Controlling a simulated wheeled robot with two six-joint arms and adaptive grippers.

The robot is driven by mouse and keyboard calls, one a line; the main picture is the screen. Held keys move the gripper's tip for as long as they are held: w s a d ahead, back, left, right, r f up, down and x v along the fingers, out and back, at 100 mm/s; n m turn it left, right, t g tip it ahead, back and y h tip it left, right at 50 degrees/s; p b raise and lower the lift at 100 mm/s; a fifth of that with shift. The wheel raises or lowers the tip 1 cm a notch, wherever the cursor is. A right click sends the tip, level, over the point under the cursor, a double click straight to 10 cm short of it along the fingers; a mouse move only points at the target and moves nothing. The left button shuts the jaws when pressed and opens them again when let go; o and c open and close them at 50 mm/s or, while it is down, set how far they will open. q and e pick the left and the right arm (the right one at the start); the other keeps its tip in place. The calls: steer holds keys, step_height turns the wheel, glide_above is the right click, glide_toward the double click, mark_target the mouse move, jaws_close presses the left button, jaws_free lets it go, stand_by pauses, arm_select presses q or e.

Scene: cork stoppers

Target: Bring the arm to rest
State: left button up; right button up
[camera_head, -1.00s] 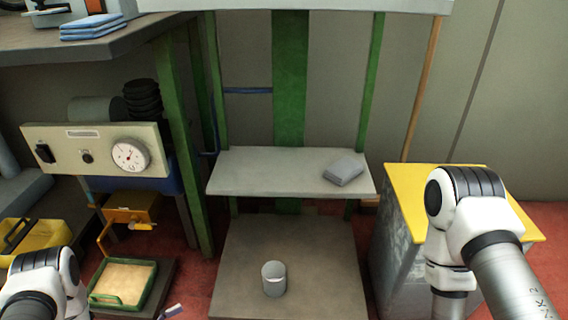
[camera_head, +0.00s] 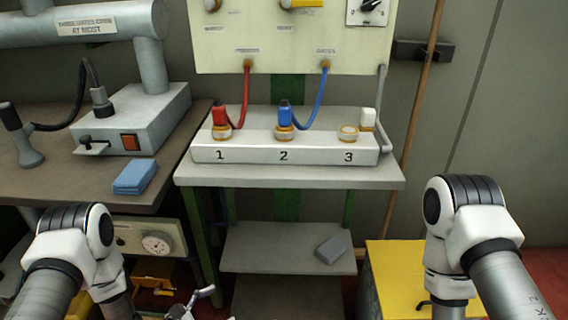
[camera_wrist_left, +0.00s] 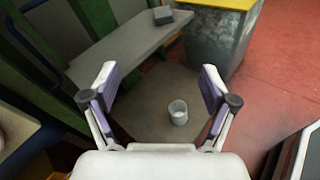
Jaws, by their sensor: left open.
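My left gripper (camera_wrist_left: 158,82) is open and empty, its two fingers spread wide in the left wrist view. Below it, a pale cup (camera_wrist_left: 178,112) stands upright on the dark low platform, apart from the fingers. Part of the left gripper (camera_head: 200,300) also shows at the bottom edge of the head view, under my left arm. My right arm comes in from the right in the head view, and its gripper is out of the picture.
A white block (camera_head: 300,150) numbered 1 to 3 stands on the upper shelf, with a red plug (camera_head: 220,115) at 1 and a blue plug (camera_head: 284,116) at 2. A grey box (camera_head: 330,250) lies on the lower shelf. A yellow-topped cabinet (camera_head: 395,270) stands at right.

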arm_select(q)
steer(key=s+r+m+g+y+p, duration=0.3)
steer(key=s+r+m+y+p, duration=0.3)
steer(key=r+p, duration=0.55)
steer(key=s+a+f+m+g+y, duration=0.1)
steer(key=s+a+m+g+y, duration=0.2)
steer(key=s+m, duration=0.5)
steer(key=s+a+m+g+y+p, duration=0.1)
steer(key=s+a+m+g+y, duration=0.2)
steer(key=s+a+m, duration=0.3)
steer(key=s+m+g, duration=0.1)
steer(key=s, duration=0.4)
steer(key=shift+f+m, duration=0.4)
arm_select(e)
step_height(320, 180, up, 16)
steer(key=shift+r, duration=0.25)
arm_select(q)
steer(key=shift+w, duration=0.1)
